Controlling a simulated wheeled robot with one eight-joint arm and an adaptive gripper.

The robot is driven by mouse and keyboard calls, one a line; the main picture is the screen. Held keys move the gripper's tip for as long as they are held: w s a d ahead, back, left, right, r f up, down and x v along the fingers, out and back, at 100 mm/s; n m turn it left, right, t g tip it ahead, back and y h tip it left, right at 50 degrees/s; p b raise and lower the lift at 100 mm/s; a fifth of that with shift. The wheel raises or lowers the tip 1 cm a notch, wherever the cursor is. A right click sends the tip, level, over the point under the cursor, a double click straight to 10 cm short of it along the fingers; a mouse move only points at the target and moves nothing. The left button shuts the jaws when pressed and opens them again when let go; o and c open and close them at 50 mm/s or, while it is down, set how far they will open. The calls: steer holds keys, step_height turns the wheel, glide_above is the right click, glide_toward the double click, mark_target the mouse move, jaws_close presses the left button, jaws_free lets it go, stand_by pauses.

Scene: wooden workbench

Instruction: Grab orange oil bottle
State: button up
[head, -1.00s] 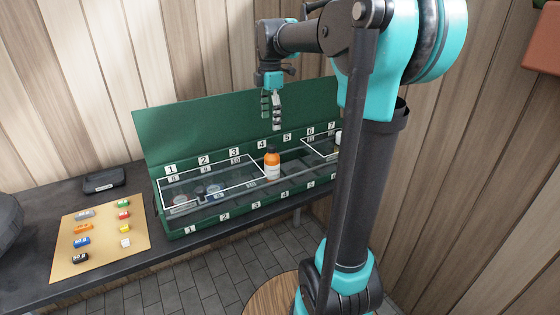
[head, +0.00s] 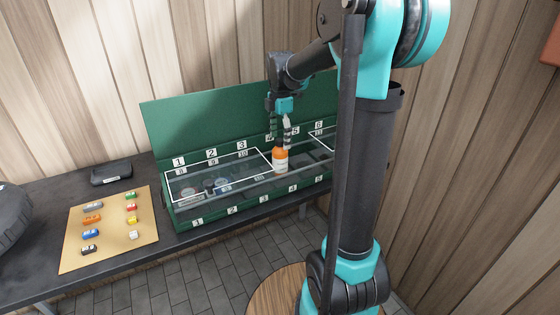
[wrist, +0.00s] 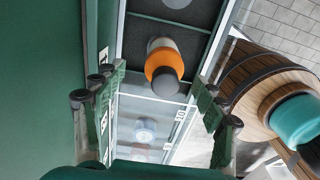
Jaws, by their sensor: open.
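The orange oil bottle (head: 280,161), with a pale label and dark cap, stands upright in the green compartment case (head: 190,220). In the wrist view the bottle (wrist: 161,66) lies ahead of and between the fingers, seen from above, with its dark cap toward me. My gripper (head: 280,137) points down just above and behind the bottle in the head view. In the wrist view my gripper (wrist: 157,106) has its two fingers wide apart with nothing between them. I cannot tell from the head view whether a finger touches the bottle's cap.
Numbered labels run along the case, and its raised green back (head: 210,125) stands close behind my gripper. Other round items (head: 222,183) sit in the left compartments. A tan board (head: 110,235) with several toy cars and a black box (head: 111,173) lie to the left.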

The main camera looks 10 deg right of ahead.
mark_target(280, 150)
steer(key=shift+s+f, duration=0.2)
steer(key=shift+f, duration=1.1)
steer(key=shift+s+f, duration=0.15)
steer(key=shift+f, duration=1.15)
steer(key=c, duration=1.5)
steer(key=shift+o, duration=0.2)
steer(key=shift+r, duration=0.1)
